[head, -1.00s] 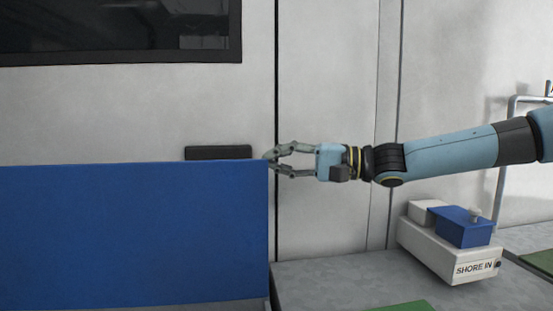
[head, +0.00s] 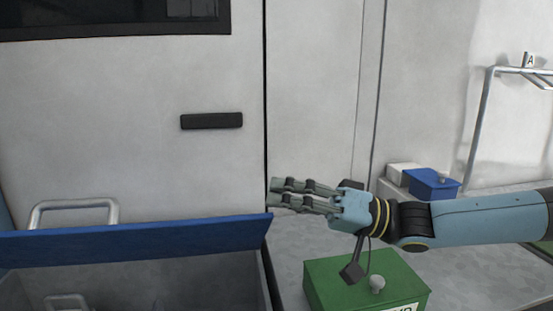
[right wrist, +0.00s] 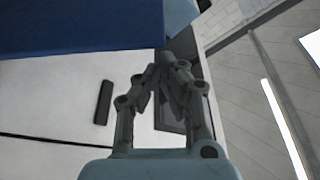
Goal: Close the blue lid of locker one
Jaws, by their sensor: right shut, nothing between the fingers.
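The blue lid (head: 140,240) of a grey locker box (head: 170,282) shows in the head view as a narrow, tilted strip. The box interior is visible below its front edge, so the lid is partly open. My right gripper (head: 273,192) is just above and beside the lid's right end, its fingers shut and empty, pointing left. In the right wrist view the lid (right wrist: 80,28) fills the upper left, and the shut fingertips (right wrist: 165,72) are close to its edge; I cannot tell whether they touch. My left gripper is not in view.
A green box with a knob (head: 350,275) stands below my right forearm. A blue-topped box (head: 432,184) and a metal rail (head: 482,125) are further right. A metal handle (head: 75,208) shows above the lid. The wall behind has a black handle (head: 211,121).

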